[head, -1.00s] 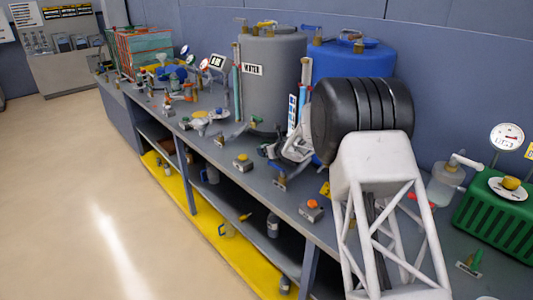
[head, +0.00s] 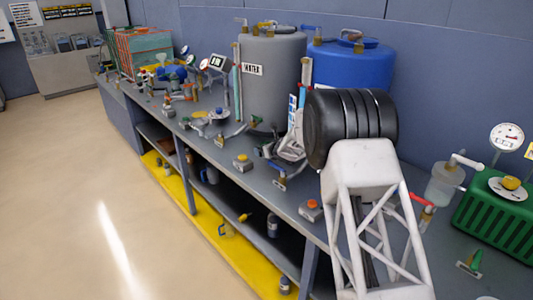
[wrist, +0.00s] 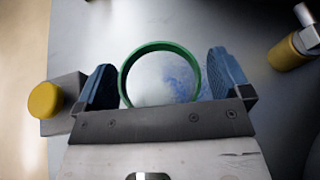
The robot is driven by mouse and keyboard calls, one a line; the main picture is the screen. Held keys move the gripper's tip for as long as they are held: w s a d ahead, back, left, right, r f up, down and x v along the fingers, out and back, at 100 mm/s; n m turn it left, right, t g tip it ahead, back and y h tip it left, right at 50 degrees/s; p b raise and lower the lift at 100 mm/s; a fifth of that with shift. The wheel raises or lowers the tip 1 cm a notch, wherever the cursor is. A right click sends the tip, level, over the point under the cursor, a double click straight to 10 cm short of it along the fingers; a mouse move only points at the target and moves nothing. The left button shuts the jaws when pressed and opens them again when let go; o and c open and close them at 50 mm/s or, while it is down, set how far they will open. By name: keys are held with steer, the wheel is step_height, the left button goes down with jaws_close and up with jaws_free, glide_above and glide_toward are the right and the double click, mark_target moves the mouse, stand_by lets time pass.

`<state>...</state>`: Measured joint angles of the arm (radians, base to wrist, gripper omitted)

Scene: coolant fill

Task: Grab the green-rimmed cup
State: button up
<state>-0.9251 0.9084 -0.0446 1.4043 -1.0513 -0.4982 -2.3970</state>
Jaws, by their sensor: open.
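The green-rimmed cup (wrist: 160,76) shows in the wrist view as a round opening with a green rim and a pale, blue-mottled inside. My gripper (wrist: 163,80) is open, with one blue-padded finger on each side of the cup. A small gap shows between the rim and each finger, the left one narrower. The lower part of the rim is hidden behind the gripper's grey bar. In the head view my arm hides the cup and the gripper fingers.
A yellow button on a grey box (wrist: 44,100) stands close left of my gripper. A brass fitting (wrist: 290,52) is at the upper right. In the head view, the grey water tank (head: 272,80) and blue tank (head: 350,68) stand behind on the bench. A green ribbed box (head: 495,228) is at right.

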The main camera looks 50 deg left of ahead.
steer(key=c, duration=1)
steer(key=shift+r, duration=0.1)
steer(key=shift+r, duration=4.95)
